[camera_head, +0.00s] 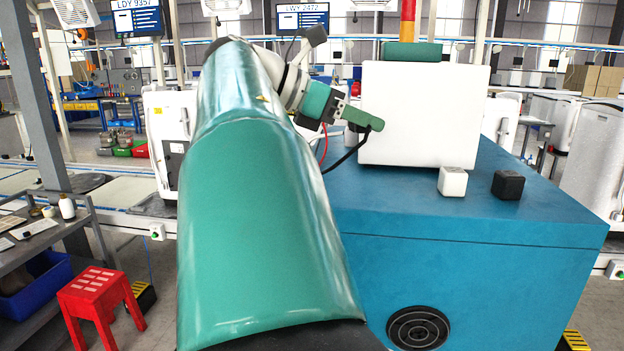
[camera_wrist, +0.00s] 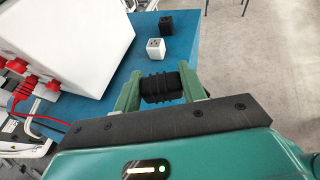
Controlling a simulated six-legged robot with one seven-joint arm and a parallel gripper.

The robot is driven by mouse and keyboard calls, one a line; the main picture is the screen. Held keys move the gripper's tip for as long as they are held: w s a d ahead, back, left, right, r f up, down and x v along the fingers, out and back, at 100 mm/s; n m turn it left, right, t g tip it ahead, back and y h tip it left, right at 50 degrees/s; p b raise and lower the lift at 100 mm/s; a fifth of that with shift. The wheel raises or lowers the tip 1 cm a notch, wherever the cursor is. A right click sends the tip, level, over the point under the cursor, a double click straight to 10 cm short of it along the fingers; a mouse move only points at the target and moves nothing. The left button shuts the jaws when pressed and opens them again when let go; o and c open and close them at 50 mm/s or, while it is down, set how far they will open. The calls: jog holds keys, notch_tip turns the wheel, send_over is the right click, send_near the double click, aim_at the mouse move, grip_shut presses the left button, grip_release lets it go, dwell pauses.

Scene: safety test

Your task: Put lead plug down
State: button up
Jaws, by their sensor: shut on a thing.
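The lead plug (camera_wrist: 162,87) is a black ribbed piece in the wrist view. My gripper (camera_wrist: 160,78) is shut on it, with one green finger on each side. In the head view my gripper (camera_head: 368,120) is in front of the left part of a white box, above the blue bench top (camera_head: 410,205). The plug itself is hard to make out there. A black lead (camera_head: 350,156) hangs from near the fingers and curves down to the left. I cannot tell how high the plug is above the bench.
The white box (camera_head: 420,115) stands on the bench; its side with red sockets and a red lead (camera_wrist: 24,88) shows in the wrist view. A white cube (camera_head: 452,181) and a black cube (camera_head: 508,185) sit to the right. Bare bench top lies in front of them.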

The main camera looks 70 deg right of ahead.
jog(key=w+d+f, duration=0.2)
jog(key=d+f, duration=0.2)
jog(key=d, duration=0.4)
send_over(356, 180)
jog(key=f, duration=0.5)
jog(key=shift+s+a+f, duration=0.1)
jog(key=shift+a, duration=0.25)
jog(key=shift+d+f, duration=0.15)
jog(key=shift+f, duration=0.1)
jog(key=shift+d+f, duration=0.15)
jog(key=shift+f, duration=0.75)
jog(key=shift+d+f, duration=0.1)
jog(key=shift+f, duration=0.75)
jog(key=shift+f, duration=0.4)
jog(key=o, duration=1)
